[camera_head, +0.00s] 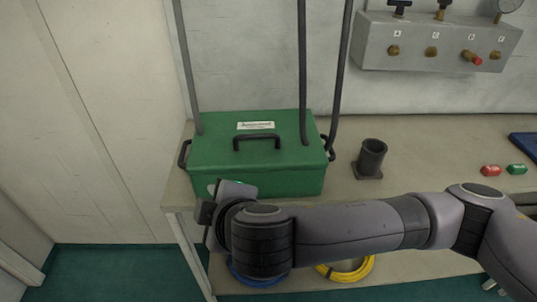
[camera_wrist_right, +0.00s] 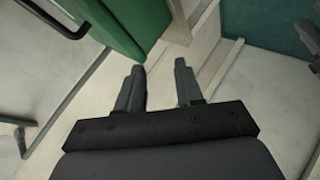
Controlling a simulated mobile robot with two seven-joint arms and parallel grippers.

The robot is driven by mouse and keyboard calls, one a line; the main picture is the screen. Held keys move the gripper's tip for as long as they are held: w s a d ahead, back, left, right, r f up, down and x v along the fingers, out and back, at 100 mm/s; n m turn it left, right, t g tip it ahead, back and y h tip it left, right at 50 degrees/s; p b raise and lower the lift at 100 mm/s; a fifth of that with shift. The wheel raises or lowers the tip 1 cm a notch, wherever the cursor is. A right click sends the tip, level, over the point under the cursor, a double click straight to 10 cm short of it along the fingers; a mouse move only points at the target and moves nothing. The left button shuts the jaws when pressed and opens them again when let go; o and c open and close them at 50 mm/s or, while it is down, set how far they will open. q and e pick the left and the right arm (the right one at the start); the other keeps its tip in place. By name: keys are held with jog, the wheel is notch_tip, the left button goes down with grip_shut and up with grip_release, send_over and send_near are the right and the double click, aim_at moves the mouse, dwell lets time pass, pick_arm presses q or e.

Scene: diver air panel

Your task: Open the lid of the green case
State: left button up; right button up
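The green case (camera_head: 258,165) stands on the left end of the bench, with its lid (camera_head: 215,150) looking closed. A black handle (camera_head: 257,139) is on top, and darker handles are on its left (camera_head: 184,154) and right (camera_head: 331,148) sides. My right arm reaches across the case's front, and the wrist covers its lower front left. In the right wrist view, my right gripper (camera_wrist_right: 162,70) is open, with nothing between its fingers. My left gripper is out of view.
Grey hoses (camera_head: 303,70) hang down in front of the wall and pass over the case. A dark cup-like holder (camera_head: 371,158) stands right of it. Red (camera_head: 491,170) and green (camera_head: 516,169) pieces lie farther right. A valve panel (camera_head: 435,45) is on the wall. A yellow coil (camera_head: 347,271) lies below.

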aim_at(266, 136)
jog(key=w+d+r+n+t+h, duration=0.1)
jog(key=w+d+r+t+h, duration=0.4)
jog(key=d, duration=0.4)
jog(key=shift+g, duration=0.3)
jog(key=b+x, duration=0.2)
jog(key=x, duration=0.3)
jog(key=b+x, duration=0.2)
jog(key=x, duration=0.3)
jog(key=shift+w+d, duration=0.2)
jog(key=shift+d, duration=0.05)
jog(key=shift+w+f, duration=0.1)
jog(key=shift+w, duration=0.6)
grip_shut()
